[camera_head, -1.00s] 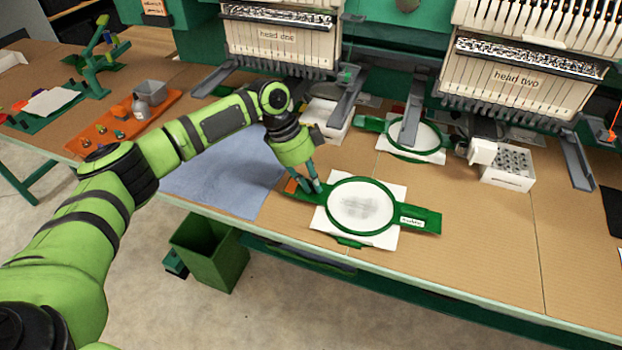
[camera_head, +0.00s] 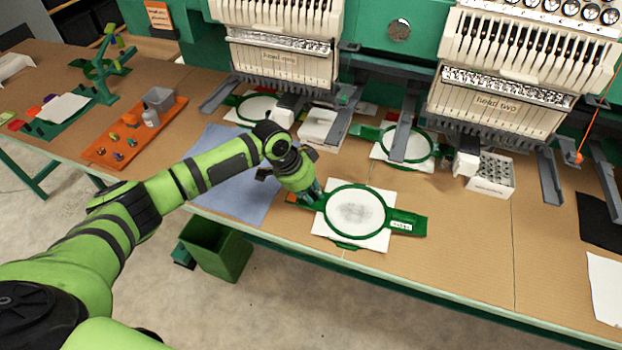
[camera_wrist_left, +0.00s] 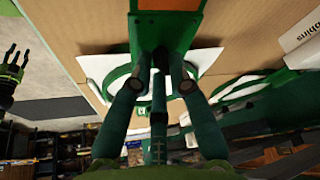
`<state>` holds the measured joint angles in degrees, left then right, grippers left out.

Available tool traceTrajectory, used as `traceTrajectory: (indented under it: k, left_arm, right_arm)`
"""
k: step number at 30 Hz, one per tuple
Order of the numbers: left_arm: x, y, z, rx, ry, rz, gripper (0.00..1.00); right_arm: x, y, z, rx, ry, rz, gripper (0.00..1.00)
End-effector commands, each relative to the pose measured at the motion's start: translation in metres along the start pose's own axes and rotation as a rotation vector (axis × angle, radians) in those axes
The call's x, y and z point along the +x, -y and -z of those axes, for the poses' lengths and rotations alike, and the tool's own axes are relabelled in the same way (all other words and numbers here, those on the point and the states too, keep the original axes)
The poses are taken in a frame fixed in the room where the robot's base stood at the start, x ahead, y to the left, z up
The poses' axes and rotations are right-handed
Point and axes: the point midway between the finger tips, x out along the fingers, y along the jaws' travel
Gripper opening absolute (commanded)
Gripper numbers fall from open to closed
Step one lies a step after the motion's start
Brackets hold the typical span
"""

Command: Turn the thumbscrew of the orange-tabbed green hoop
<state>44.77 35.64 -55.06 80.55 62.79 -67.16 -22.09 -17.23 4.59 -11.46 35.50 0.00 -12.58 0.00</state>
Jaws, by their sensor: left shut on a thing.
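The orange-tabbed green hoop (camera_head: 388,222) lies on a white sheet near the table's front edge, with white fabric inside its ring and a small label on its right arm. Its orange tab (camera_head: 291,198) is at the left end and also shows at the top of the left wrist view (camera_wrist_left: 193,5). My left gripper (camera_head: 310,195) points down at the hoop's left side, beside the tab. In the left wrist view its fingers (camera_wrist_left: 160,75) come together against the green bracket (camera_wrist_left: 168,30). They are shut on the thumbscrew, which they mostly hide.
Another green hoop (camera_head: 428,143) lies behind on the right, and one (camera_head: 258,108) lies under head one. A white box (camera_head: 492,180) stands right of them. A blue cloth (camera_head: 225,190) and an orange tray (camera_head: 128,140) lie left.

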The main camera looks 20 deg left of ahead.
Motion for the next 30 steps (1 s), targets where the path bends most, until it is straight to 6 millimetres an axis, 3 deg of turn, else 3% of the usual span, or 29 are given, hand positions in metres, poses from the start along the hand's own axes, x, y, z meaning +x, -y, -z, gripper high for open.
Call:
traceTrajectory:
  k: [1, 15, 30]
  left_arm:
    - [-0.007, -0.003, 0.004, -0.041, -0.001, 0.013, 0.0]
    - [-0.004, -0.006, 0.007, -0.455, -0.001, 0.184, 0.0]
    - [0.002, -0.007, 0.008, -0.872, 0.001, 0.357, 0.0]
  right_arm:
    - [-0.016, 0.0, 0.002, 0.0, -0.001, 0.0, 0.4]
    - [-0.079, -0.001, 0.008, 0.0, -0.002, 0.0, 0.4]
    - [-0.116, -0.002, 0.012, 0.0, -0.001, 0.0, 0.4]
